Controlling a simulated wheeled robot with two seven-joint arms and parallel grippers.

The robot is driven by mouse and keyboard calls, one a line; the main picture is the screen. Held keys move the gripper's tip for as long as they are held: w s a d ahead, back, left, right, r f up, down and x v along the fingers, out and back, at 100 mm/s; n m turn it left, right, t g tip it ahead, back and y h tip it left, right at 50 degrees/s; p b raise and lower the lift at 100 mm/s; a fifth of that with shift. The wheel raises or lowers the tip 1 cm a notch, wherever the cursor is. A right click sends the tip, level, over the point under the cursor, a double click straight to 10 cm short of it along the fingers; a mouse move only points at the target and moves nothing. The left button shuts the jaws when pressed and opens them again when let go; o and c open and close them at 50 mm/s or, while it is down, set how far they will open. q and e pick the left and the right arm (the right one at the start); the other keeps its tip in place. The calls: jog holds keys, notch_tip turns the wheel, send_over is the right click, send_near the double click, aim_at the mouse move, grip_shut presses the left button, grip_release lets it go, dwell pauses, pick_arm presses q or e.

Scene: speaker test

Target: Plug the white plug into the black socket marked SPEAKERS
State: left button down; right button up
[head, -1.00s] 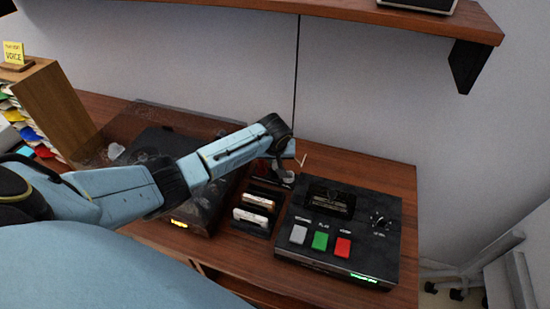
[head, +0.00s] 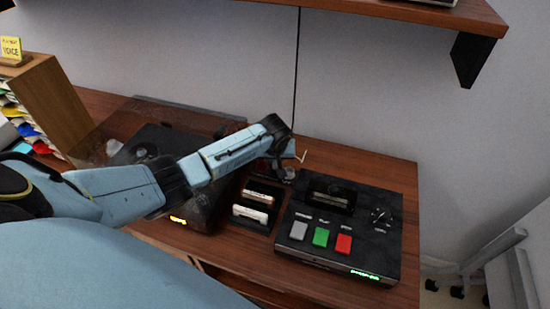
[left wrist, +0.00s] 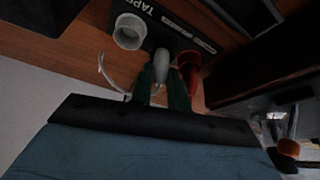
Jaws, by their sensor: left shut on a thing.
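In the left wrist view, the dark fingers of my left gripper (left wrist: 161,88) are shut on the pale, rounded white plug (left wrist: 162,62). The plug is in front of a black panel (left wrist: 152,14) lettered "TAP…", between a white ring-shaped socket (left wrist: 128,31) and a red one (left wrist: 188,64). I cannot tell whether it touches the panel. A thin white cord (left wrist: 106,75) curves out beside the gripper. In the head view my left gripper (head: 282,172) is behind the black deck, mostly hidden by its own wrist. I cannot make out a black socket marked SPEAKERS. My right gripper is out of view.
The black deck (head: 350,262) with grey, green and red buttons stands on the wooden desk (head: 390,172). Cassettes (head: 250,216) in a black holder stand left of it, with a dark box (head: 185,222) further left. A wooden shelf (head: 400,10) overhangs the back.

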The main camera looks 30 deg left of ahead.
pick_arm(q)
jog(key=c, duration=0.9)
grip_release()
jog(key=shift+o, duration=0.2)
notch_tip(320, 180, up, 5)
jog(key=p, duration=0.5)
jog(key=shift+r+p, duration=0.1)
jog(key=shift+p, duration=0.25)
